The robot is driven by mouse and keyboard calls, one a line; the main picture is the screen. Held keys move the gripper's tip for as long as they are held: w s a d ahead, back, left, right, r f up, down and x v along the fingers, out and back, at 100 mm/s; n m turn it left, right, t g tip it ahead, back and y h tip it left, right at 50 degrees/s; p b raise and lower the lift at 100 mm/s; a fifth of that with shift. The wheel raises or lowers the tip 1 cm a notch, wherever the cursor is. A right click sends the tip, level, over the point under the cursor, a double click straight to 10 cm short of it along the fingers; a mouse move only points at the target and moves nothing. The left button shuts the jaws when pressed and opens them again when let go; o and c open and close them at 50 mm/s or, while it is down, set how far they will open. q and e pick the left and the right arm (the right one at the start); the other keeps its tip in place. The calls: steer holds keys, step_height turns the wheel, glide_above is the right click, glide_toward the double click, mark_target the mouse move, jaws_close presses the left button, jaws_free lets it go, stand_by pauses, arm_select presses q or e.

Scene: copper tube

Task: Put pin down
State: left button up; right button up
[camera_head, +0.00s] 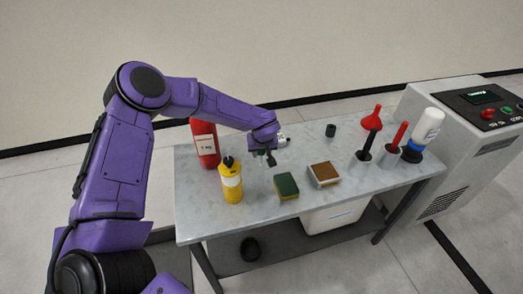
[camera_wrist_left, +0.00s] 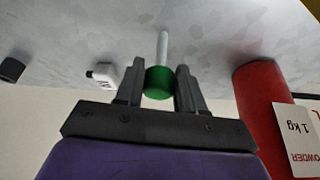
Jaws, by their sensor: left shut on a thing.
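My left gripper (camera_head: 266,157) is over the far left half of the grey table (camera_head: 215,222). In the left wrist view its two dark fingers (camera_wrist_left: 160,88) are shut on the pin, which has a green round head (camera_wrist_left: 160,82) and a thin pale shaft. The shaft points away from the gripper toward the table surface. I cannot tell whether its tip touches the table. In the head view the pin is too small and hidden to make out clearly.
A red powder bottle (camera_head: 205,145) and a yellow bottle (camera_head: 231,182) stand left. A green sponge (camera_head: 286,186), brown sponge box (camera_head: 324,174), dark cup (camera_head: 331,130) and small white item (camera_head: 282,140) are nearby. Tools and a white bottle (camera_head: 428,126) stand right.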

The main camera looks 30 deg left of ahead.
arm_select(q)
steer(key=shift+f, duration=0.2)
steer(key=o, duration=1.1)
steer(key=v, duration=1.2)
steer(key=shift+r, duration=0.15)
